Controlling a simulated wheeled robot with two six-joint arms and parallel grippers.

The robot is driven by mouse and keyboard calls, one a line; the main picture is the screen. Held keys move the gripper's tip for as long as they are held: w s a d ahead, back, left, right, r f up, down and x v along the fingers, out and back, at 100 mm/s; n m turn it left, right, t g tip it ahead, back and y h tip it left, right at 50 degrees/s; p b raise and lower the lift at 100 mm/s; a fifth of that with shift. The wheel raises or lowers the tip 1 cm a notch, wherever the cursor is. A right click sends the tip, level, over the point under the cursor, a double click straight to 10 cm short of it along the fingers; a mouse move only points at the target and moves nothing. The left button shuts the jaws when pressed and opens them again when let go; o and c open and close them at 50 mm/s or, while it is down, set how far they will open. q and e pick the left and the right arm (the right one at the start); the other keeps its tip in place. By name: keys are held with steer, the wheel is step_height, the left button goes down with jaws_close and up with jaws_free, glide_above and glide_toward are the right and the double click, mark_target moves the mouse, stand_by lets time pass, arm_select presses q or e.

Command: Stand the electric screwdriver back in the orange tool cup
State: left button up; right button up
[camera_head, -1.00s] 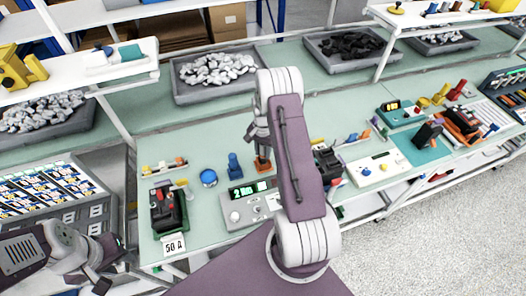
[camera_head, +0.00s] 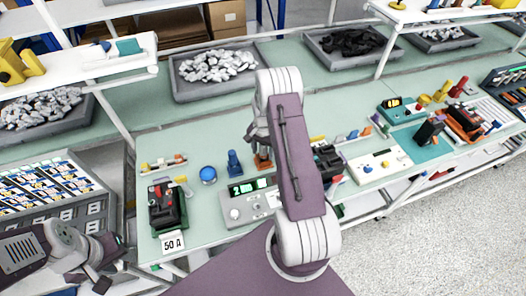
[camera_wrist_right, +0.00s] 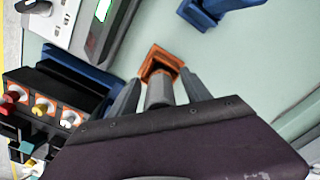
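The orange tool cup (camera_head: 263,163) stands on the green bench, partly behind my right arm in the head view. In the right wrist view the cup (camera_wrist_right: 157,56) lies just beyond my right gripper's fingertips. A grey cylindrical part, seemingly the electric screwdriver (camera_wrist_right: 160,90), stands between the fingers and lines up with the cup. Its lower end appears to be in the cup. My right gripper (camera_wrist_right: 160,88) is open, with a gap on each side of the grey part. In the head view it is mostly hidden. My left gripper (camera_head: 108,266) is open and empty at the lower left.
A blue holder (camera_head: 234,163) and a round blue piece (camera_head: 208,175) stand left of the cup. A grey tester with a green display (camera_head: 249,204) is in front. A black breaker (camera_head: 167,207) sits by the 50 A sign. A tray of metal parts (camera_head: 216,65) is behind.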

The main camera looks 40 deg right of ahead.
steer(key=shift+r, duration=0.45)
step_height(320, 180, up, 8)
steer(key=shift+r+b, duration=0.1)
steer(key=shift+b, duration=0.95)
